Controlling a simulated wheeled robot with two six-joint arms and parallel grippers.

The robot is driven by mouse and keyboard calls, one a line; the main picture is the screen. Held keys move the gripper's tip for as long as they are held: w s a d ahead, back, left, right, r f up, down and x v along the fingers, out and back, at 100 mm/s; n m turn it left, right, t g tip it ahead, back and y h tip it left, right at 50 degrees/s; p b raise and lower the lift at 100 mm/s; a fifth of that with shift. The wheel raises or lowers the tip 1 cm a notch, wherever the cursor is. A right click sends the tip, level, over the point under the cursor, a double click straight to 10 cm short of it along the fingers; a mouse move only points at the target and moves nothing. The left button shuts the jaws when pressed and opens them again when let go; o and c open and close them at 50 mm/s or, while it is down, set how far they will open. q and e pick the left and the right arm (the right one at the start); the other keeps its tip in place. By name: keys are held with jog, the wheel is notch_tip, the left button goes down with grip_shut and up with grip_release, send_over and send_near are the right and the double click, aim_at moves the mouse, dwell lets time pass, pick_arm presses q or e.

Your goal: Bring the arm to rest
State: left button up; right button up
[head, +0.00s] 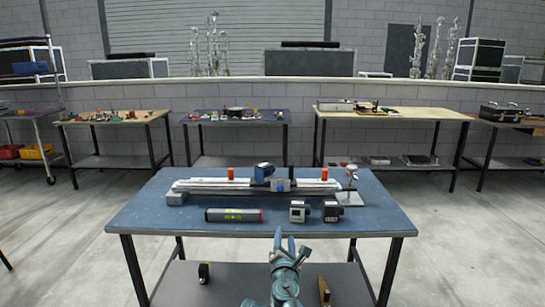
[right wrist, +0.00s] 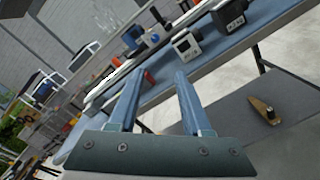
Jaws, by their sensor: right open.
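My right gripper (head: 285,243) is in front of the near edge of the blue-topped table, right of the middle, pointing toward the table. It is empty, and in the right wrist view its two blue fingers (right wrist: 157,88) stand apart with nothing between them. My left gripper does not show in either view.
The blue table (head: 140,215) holds a long rail (head: 215,185), a dark cylinder (head: 233,215) and two small box devices (head: 299,211) (head: 333,211). A lower shelf (head: 235,280) carries small parts. Several more tables stand along the back wall. Concrete floor lies open on both sides.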

jog(key=s+d+f+m+g+h, duration=0.3)
jog(key=s+d+f+m+g, duration=0.15)
jog(key=d+f+m, duration=0.35)
jog(key=s+d+f+m+g+h, duration=0.2)
jog(key=s+d+f+m+g, duration=0.3)
jog(key=d+m, duration=0.55)
jog(key=s+a+f+m+g+y, duration=0.3)
jog(key=s+f+m+g, duration=0.1)
jog(key=s, duration=0.2)
jog(key=s+a+f+m+g+y, duration=0.2)
jog(key=s+f+m+g+y, duration=0.15)
jog(key=s+f+m, duration=0.2)
jog(key=s+a+r+n+p, duration=0.1)
jog(key=s+a+r+p, duration=0.1)
jog(key=r+p, duration=0.5)
jog(key=s+a+r+n+h+p, duration=0.1)
jog(key=s+a+r+n+p, duration=0.1)
jog(key=a+r+p, duration=0.3)
jog(key=s+a+r+n+g+h+p, duration=0.1)
jog(key=a+r+p, duration=0.3)
jog(key=r+p, duration=0.6)
jog(key=shift+s+r+n+p, duration=0.35)
jog(key=shift+s+r+n, duration=0.05)
jog(key=shift+s+r, duration=0.25)
